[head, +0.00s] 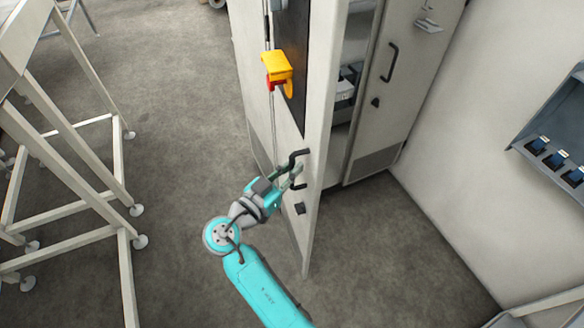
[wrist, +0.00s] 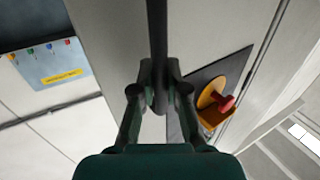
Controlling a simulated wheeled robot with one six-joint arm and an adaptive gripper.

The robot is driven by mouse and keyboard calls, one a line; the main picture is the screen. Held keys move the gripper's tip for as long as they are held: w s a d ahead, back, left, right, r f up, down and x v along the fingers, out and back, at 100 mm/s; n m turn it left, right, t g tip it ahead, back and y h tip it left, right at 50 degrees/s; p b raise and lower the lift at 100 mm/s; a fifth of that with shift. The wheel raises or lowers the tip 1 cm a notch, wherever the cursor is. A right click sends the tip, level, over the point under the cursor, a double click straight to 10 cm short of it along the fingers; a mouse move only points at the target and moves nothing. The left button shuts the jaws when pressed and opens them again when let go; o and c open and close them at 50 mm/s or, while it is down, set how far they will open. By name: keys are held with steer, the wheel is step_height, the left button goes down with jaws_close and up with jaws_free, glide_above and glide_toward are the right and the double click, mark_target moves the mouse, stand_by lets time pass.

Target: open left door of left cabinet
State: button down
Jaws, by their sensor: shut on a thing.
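The left door (head: 318,130) of the grey cabinet stands swung outward toward me, seen nearly edge-on in the head view. Its black handle (head: 297,154) is on the door's face. My gripper (head: 293,176) is shut on the handle, low on the door. In the wrist view the dark handle bar (wrist: 157,40) runs down between my two fingers (wrist: 159,90). The cabinet's right door (head: 400,70) looks closed and has its own black handle (head: 390,62). The opening shows shelves with some dark and pale items (head: 347,85); the rest of the inside is hidden.
A yellow and red switch (head: 277,70) sticks out above my gripper and shows in the wrist view (wrist: 214,101). A white metal frame on feet (head: 70,180) stands at left. A wall with a grey bin of blue items (head: 555,150) is at right. Floor between is clear.

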steer(key=c, duration=1.2)
jaws_free()
steer(key=shift+w, duration=0.2)
steer(key=v, duration=1.2)
steer(key=shift+f, duration=0.1)
